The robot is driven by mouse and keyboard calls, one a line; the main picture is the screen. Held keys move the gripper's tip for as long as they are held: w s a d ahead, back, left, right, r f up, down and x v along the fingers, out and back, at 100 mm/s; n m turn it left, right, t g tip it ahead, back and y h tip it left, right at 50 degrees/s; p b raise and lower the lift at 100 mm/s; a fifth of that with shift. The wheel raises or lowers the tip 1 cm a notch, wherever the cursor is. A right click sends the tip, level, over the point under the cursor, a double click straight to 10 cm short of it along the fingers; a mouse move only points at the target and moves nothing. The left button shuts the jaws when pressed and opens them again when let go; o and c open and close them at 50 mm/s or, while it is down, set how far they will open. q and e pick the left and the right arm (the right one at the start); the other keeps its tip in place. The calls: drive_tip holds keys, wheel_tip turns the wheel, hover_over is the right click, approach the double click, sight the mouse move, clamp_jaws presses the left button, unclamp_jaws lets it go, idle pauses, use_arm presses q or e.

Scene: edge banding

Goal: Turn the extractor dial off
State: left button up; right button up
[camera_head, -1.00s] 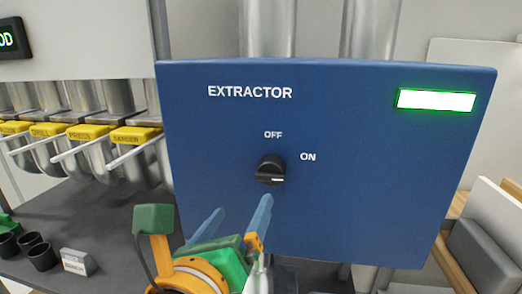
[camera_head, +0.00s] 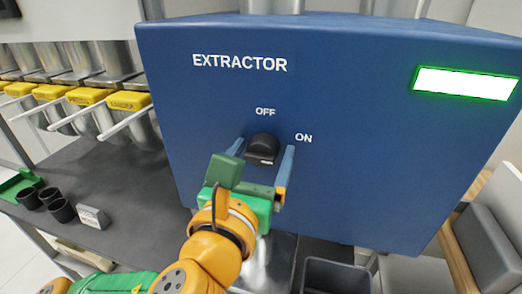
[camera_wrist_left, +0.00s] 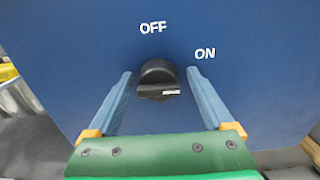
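The extractor dial (camera_head: 262,149) is a black knob on the front of the blue extractor box (camera_head: 350,130). OFF is printed above it and ON to its upper right. Its white mark sits at the lower right of its grip bar, seen in the left wrist view on the dial (camera_wrist_left: 158,82). My left gripper (camera_head: 263,158) is open, with one blue finger on each side of the dial. In the left wrist view the fingers (camera_wrist_left: 158,88) stand apart from the knob, with gaps on both sides. My right gripper is not in view.
A lit green-framed display (camera_head: 466,83) is at the box's upper right. Yellow-labelled levers (camera_head: 85,97) on metal pipes stand at the left. Black cups (camera_head: 50,201) and a small grey block (camera_head: 93,217) sit on the dark bench. A grey bin (camera_head: 335,277) is below the box.

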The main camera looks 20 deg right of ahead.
use_arm(q)
drive_tip(key=shift+a, duration=0.2)
drive_tip(key=c, duration=1.2)
drive_tip(key=shift+n, duration=0.3)
drive_tip(key=n, duration=0.3)
drive_tip(key=shift+n, duration=0.4)
drive_tip(key=n+b, duration=0.1)
drive_tip(key=n, duration=0.3)
drive_tip(key=shift+a, duration=0.1)
drive_tip(key=n, duration=0.5)
drive_tip(key=shift+a+f+n, duration=0.1)
drive_tip(key=shift+n, duration=2.1)
